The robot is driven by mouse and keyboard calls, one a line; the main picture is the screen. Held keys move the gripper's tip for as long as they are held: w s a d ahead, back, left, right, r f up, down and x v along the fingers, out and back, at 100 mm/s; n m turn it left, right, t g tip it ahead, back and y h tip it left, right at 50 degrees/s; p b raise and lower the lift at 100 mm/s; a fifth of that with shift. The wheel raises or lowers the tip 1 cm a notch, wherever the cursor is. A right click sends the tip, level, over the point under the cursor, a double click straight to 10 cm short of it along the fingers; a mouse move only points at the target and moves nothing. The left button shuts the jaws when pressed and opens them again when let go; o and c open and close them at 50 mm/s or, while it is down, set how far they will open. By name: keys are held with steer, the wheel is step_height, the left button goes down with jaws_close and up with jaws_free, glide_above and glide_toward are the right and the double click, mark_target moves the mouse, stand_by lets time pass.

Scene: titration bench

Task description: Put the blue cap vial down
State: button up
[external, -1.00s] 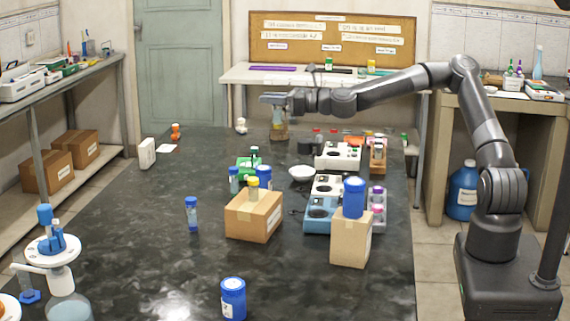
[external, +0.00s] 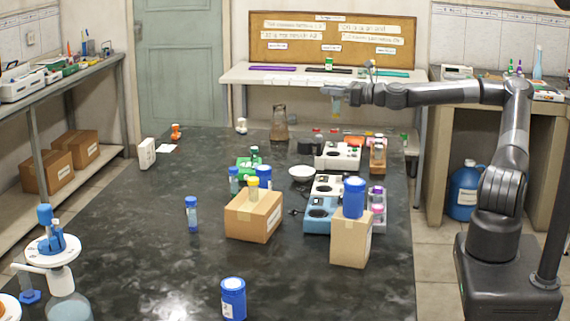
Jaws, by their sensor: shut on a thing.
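My gripper (external: 334,92) is at the end of my outstretched arm, high above the far end of the dark bench (external: 150,255). It is shut on a small vial (external: 337,106), which hangs below the fingers, clear of the bench top. The vial is small in the picture, and its cap is mostly hidden by the fingers. Another blue-capped vial (external: 192,214) stands upright on the open bench, left of the cardboard box.
A brownish glass vessel (external: 279,124) stands at the bench's far end. Below and right of my gripper are white instruments (external: 338,156) and a wooden rack (external: 377,157). Cardboard boxes (external: 253,217) stand mid-bench. The bench's left and front areas are largely clear.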

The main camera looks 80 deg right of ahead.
step_height(320, 180, down, 8)
steer(key=shift+w+r, duration=0.15)
steer(key=shift+r, duration=0.1)
steer(key=w+a+f, duration=0.2)
steer(key=w, duration=0.1)
steer(key=w+a+f, duration=0.2)
steer(key=w, duration=0.1)
steer(key=w+a+f, duration=0.2)
steer(key=w+f, duration=0.1)
steer(key=shift+w+a, duration=0.15)
steer(key=shift+w, duration=0.1)
steer(key=shift+f, duration=2)
steer(key=shift+f, duration=0.1)
steer(key=o, duration=1)
steer(key=shift+c, duration=0.2)
